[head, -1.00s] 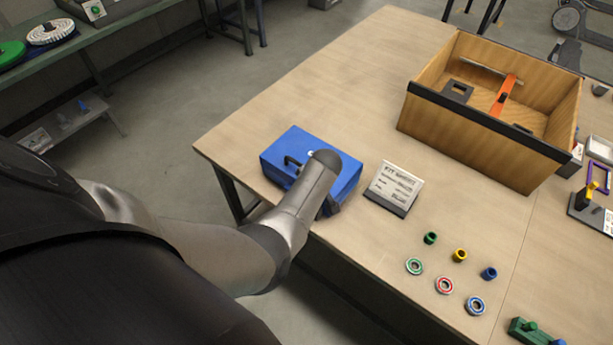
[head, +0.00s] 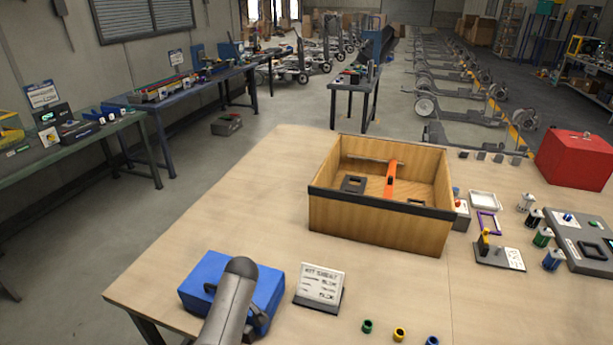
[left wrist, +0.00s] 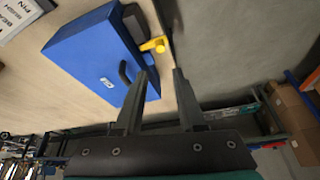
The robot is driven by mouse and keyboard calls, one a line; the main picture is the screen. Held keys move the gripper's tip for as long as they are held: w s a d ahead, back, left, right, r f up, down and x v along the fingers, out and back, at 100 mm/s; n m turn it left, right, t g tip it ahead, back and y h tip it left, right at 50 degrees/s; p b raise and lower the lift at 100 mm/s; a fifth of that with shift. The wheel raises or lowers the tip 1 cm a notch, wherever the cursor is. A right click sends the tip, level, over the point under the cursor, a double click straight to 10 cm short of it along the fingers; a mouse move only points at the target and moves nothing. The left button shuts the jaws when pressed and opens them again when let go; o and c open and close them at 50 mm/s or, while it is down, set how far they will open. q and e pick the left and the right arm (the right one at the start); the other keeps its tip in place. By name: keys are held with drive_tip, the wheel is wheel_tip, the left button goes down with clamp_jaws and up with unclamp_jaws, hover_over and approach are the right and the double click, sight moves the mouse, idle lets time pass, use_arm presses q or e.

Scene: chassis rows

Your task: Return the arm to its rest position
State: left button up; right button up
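My left arm reaches in from the bottom of the head view, in front of the blue box (head: 208,272) at the table's near-left corner. The left gripper is mostly hidden behind the arm there. In the left wrist view the left gripper (left wrist: 163,72) is open, with two dark fingers apart and nothing between them. The blue box (left wrist: 88,62) with its dark handle and a yellow piece (left wrist: 153,45) at its side lies just beyond the fingertips. Whether a finger touches the box or handle I cannot tell. My right gripper is not in view.
A white sign (head: 320,283) stands right of the blue box. A wooden crate (head: 375,222) with an orange divider stands farther back. Small coloured caps (head: 399,334) lie at the front edge. A red box (head: 575,158) is at the far right.

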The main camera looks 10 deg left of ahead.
use_arm(q)
drive_tip(key=s+d+f+m+h+b, duration=0.1)
drive_tip(key=s+d+f+m+b, duration=0.25)
drive_tip(key=f, duration=0.65)
drive_tip(key=s+f+m+b, duration=0.2)
drive_tip(key=s+f+b, duration=0.3)
drive_tip(key=s+f, duration=0.3)
drive_tip(key=s+d+f+m+h+b, duration=0.1)
drive_tip(key=s+d+f+m+b, duration=0.2)
drive_tip(key=f, duration=0.8)
drive_tip(key=s+d+f+m+b, duration=0.1)
drive_tip(key=s+f+b, duration=0.3)
drive_tip(key=s, duration=0.5)
drive_tip(key=s+d+f+m+h+b, duration=0.1)
drive_tip(key=s+f+m+b, duration=0.3)
drive_tip(key=s+f, duration=0.4)
drive_tip(key=s+d+f+m+h+b, duration=0.1)
drive_tip(key=s+d+f+m+b, duration=0.1)
drive_tip(key=s+f, duration=0.5)
drive_tip(key=s+m+b, duration=0.1)
drive_tip(key=s+b, duration=0.1)
drive_tip(key=s, duration=0.1)
drive_tip(key=shift+s+g, duration=0.3)
